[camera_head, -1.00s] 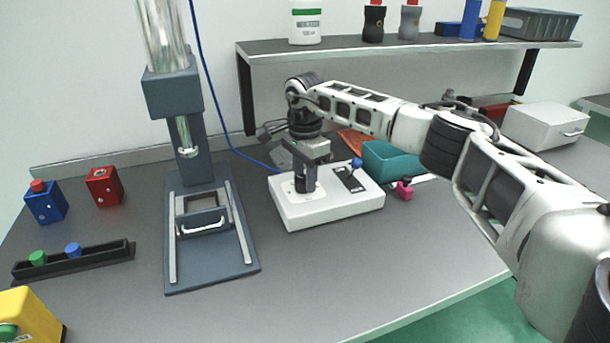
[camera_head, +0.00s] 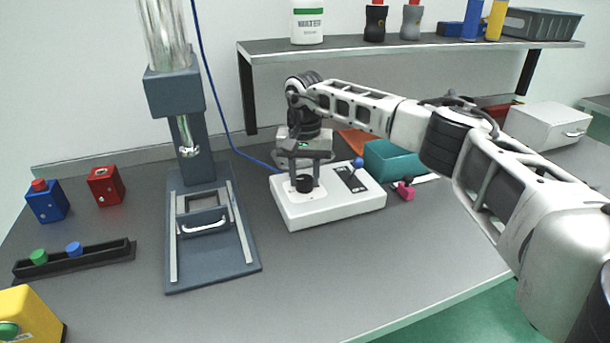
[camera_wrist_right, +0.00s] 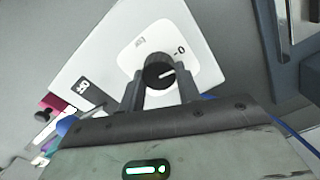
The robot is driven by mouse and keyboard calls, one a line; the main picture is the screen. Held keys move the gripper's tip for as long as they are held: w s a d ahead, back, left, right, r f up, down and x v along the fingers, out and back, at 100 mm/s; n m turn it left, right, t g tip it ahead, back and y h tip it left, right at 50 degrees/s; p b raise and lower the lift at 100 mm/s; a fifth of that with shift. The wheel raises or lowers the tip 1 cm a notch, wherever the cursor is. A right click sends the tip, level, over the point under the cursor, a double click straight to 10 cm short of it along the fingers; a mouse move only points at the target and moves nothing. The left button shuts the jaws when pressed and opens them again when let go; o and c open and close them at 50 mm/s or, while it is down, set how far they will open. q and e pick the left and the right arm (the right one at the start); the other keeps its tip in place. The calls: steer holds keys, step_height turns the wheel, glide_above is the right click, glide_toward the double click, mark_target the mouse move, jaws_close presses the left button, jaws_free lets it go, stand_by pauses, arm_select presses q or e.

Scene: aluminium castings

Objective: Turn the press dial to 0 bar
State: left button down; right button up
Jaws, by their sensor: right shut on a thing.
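The black press dial (camera_head: 304,184) sits on the white control box (camera_head: 290,212) in the head view. In the wrist view the gripper (camera_wrist_right: 161,80) is shut on the dial, whose near side is partly hidden. The blue-grey press (camera_head: 215,262) stands left of the box. My left gripper is not in view.
A blue-knobbed lever (camera_head: 357,163) stands on the box, right of the dial. A teal bin (camera_head: 393,160) and a pink part (camera_head: 404,190) lie right of the box. A shelf (camera_head: 400,47) hangs behind my arm. The front table area is clear.

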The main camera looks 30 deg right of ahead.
mark_target(304, 177)
steer(key=shift+w+a+r+n, duration=0.1)
steer(key=shift+n, duration=0.8)
steer(key=o, duration=1)
steer(key=shift+c, duration=0.2)
steer(key=shift+r, duration=0.1)
step_height(304, 177, up, 16)
steer(key=shift+b, duration=0.35)
